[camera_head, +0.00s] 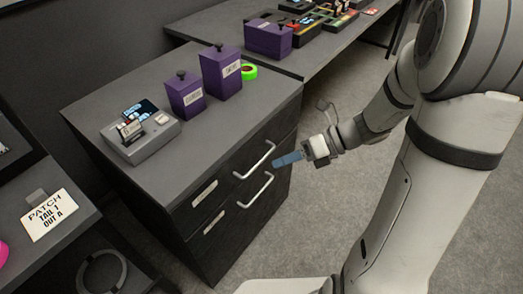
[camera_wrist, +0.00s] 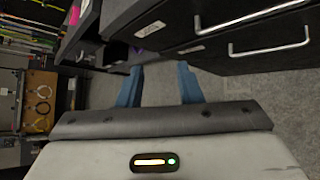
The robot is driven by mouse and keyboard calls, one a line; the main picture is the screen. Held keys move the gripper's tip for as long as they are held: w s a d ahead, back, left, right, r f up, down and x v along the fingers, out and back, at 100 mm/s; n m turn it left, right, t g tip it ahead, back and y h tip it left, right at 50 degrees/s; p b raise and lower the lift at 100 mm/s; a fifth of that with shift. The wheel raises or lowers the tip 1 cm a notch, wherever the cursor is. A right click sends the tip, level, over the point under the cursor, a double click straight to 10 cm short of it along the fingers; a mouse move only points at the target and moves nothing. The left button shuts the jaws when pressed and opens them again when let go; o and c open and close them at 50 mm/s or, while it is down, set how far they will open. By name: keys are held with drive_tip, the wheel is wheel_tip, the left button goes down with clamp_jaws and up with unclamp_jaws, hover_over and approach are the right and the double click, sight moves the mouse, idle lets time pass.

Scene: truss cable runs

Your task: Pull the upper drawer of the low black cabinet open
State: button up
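The low black cabinet (camera_head: 180,213) stands in the middle of the head view, with two drawers one above the other. The upper drawer (camera_head: 226,181) looks shut and has a silver bar handle (camera_head: 255,162) and a white label. The lower drawer's handle (camera_head: 256,191) is just below. My gripper (camera_head: 282,160) has blue fingers and is right of the upper handle, seemingly apart from it. In the wrist view my gripper (camera_wrist: 158,76) is open with nothing between its fingers. The upper handle (camera_wrist: 245,16) and lower handle (camera_wrist: 270,47) show at upper right there.
A bench (camera_head: 285,62) with several items stands behind. A shelf with a patch label (camera_head: 48,215) is at left. Grey floor (camera_head: 330,190) before the drawers is clear.

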drive_tip(key=w+d+f+m+t+y+b, duration=0.2)
drive_tip(key=w+f+m+t+y+b, duration=0.15)
drive_tip(key=w+f+m+b, duration=0.6)
drive_tip(key=a+f+m+p, duration=0.1)
drive_tip(key=a+f+m, duration=0.1)
drive_tip(key=a, duration=0.5)
drive_tip(key=shift+f+t, duration=0.45)
drive_tip(key=shift+m, duration=0.25)
drive_tip(key=shift+c, duration=0.5)
clamp_jaws()
